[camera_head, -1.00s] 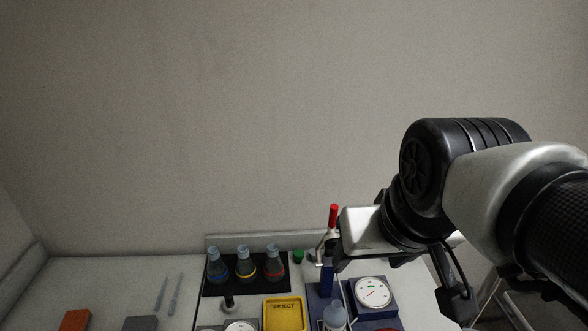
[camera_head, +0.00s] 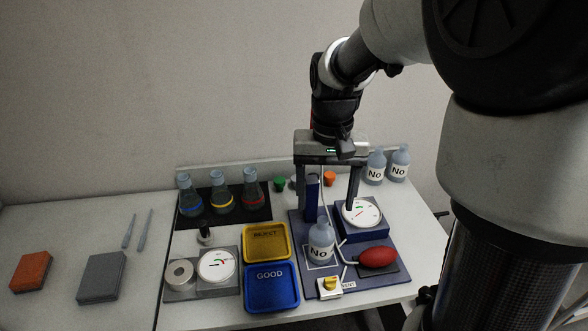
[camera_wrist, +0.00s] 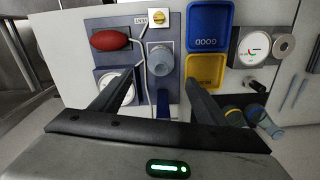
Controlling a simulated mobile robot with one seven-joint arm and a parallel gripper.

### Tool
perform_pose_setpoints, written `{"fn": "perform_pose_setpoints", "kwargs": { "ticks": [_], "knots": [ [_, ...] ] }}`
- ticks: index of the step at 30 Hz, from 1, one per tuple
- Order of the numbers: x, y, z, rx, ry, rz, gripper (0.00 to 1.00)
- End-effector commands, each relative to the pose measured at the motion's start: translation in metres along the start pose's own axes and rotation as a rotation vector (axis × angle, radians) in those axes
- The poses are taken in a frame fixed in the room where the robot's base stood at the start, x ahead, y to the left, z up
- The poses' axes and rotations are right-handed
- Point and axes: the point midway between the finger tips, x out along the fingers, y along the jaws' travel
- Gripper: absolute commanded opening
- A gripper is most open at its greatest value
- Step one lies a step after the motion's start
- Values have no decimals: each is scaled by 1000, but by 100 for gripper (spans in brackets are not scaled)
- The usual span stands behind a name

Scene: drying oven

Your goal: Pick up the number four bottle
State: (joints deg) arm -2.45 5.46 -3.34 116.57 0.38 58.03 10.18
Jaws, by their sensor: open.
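Three pale blue-grey bottles with white "No" labels show in the head view; I cannot read a number on any. One bottle (camera_head: 321,243) stands upright on the blue station's front. Two others, a left one (camera_head: 375,166) and a right one (camera_head: 399,163), stand at the back right. My gripper (camera_head: 331,204) is open and empty, pointing down above the station, behind the front bottle. In the wrist view the front bottle (camera_wrist: 160,60) appears from above, just beyond and between my spread fingertips (camera_wrist: 158,84), apart from both.
The station carries a round dial (camera_head: 361,212), a blue column and a red bulb (camera_head: 378,257). Left are a yellow REJECT tray (camera_head: 266,228), a blue GOOD tray (camera_head: 285,301), a second gauge (camera_head: 216,265) and three flasks (camera_head: 222,192) on a black mat.

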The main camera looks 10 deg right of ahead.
Motion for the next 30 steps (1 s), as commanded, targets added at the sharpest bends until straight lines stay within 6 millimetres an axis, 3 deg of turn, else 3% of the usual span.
{"fn": "perform_pose_setpoints", "kwargs": {
  "ticks": [3, 12, 20, 30],
  "knots": [
    [30, 0, 2, 0, -6, 1, 68],
    [88, 0, 1, 0, -2, 0, 68],
    [106, 0, 0, 0, -1, 0, 68],
    [150, -1, 0, -1, 0, 0, 68]
  ]
}}
